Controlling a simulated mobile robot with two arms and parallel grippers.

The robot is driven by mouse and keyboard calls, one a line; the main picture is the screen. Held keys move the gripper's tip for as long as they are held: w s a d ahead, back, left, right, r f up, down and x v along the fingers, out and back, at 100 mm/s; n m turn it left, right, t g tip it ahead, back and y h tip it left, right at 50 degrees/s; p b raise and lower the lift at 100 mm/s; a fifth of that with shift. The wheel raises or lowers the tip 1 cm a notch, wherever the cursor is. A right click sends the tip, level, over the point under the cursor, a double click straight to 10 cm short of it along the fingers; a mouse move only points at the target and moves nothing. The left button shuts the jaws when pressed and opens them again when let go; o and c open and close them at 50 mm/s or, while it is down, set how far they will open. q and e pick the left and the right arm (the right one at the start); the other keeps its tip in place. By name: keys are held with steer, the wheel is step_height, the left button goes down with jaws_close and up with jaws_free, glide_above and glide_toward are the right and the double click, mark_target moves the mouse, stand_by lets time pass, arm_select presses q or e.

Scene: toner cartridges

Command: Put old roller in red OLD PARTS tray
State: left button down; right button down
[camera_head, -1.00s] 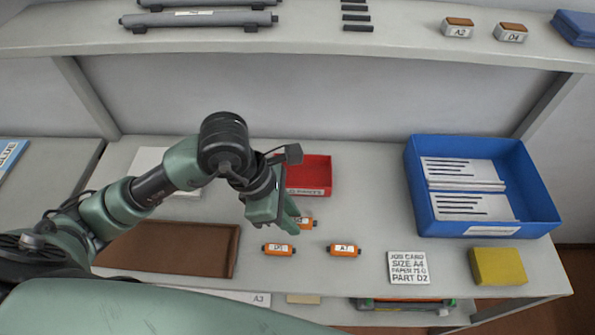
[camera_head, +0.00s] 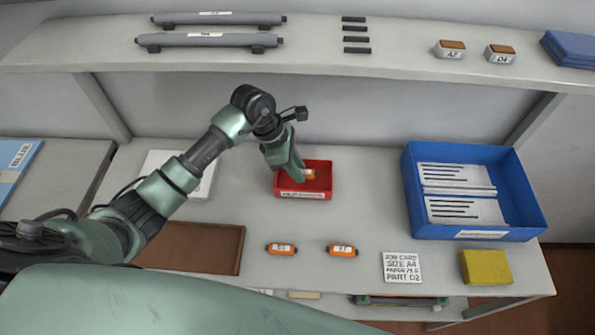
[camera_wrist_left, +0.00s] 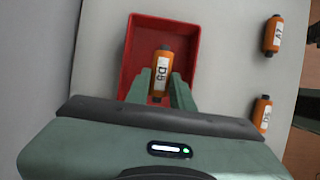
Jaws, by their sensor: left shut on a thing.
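An orange roller with black ends and a white label reading D5 is between the fingers of my left gripper (camera_head: 299,172); the roller shows in the head view (camera_head: 310,174) and in the left wrist view (camera_wrist_left: 161,66). The gripper (camera_wrist_left: 161,88) is shut on it. The red tray (camera_head: 305,193) is under the gripper, and the roller is within its outline in both views. I cannot tell if the roller touches the tray floor. The tray's front label is too small to read. My right gripper is not in view.
Two more orange rollers (camera_head: 281,249) (camera_head: 342,250) lie in front of the tray. A blue bin (camera_head: 490,234) with papers, a job card (camera_head: 402,267) and a yellow block (camera_head: 486,267) are at right. A brown tray (camera_head: 195,245) is at left. The shelf (camera_head: 300,60) overhangs behind.

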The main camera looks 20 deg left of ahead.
arm_select(q)
step_height(320, 180, down, 2)
steer(key=shift+d+f+p, duration=0.1)
steer(key=shift+f+p, duration=0.1)
steer(key=shift+p, duration=0.25)
steer(key=shift+w+f, duration=0.15)
steer(key=shift+f, duration=0.35)
steer(key=c, duration=1.2)
jaws_free()
steer(key=shift+c, duration=0.2)
